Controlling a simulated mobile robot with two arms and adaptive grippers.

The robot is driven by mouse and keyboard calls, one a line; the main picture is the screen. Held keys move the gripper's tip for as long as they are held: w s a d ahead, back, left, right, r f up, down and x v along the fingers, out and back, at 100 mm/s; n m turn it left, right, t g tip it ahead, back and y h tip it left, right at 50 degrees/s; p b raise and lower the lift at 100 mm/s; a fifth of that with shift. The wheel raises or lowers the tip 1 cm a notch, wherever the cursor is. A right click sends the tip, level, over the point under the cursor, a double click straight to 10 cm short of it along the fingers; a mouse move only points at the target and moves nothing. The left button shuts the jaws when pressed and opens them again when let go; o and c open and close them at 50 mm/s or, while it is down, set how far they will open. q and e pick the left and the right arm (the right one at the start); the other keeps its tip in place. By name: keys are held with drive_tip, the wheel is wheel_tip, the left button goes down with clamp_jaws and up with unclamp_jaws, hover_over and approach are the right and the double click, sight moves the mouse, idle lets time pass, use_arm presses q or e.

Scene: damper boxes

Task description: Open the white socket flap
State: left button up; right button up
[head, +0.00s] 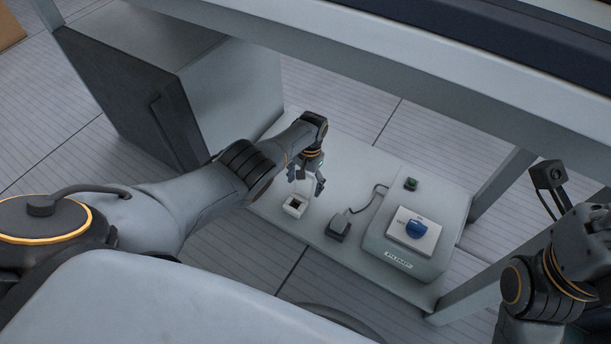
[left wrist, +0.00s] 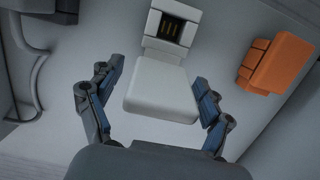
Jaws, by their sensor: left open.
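The white socket (head: 294,207) sits on the low pale shelf, its dark recess uncovered. In the left wrist view the socket (left wrist: 171,42) shows metal contacts in that recess. Its white flap (left wrist: 162,92) stands open, swung away from the recess toward the camera. My left gripper (head: 306,183) is over the socket, pointing down. In the left wrist view my left gripper (left wrist: 155,105) is open, with the flap between its fingers and a visible gap on each side. My right arm shows at the right edge of the head view, but its fingers are not visible.
A dark plug (head: 338,228) on a cable lies beside the socket. An orange block (left wrist: 275,65) is near the socket. A table edge (head: 450,85) runs above the shelf.

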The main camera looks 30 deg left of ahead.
use_arm(q)
wheel_tip(320, 180, up, 12)
drive_tip(key=w, duration=0.2)
drive_tip(key=shift+f, duration=0.2)
idle(0.6)
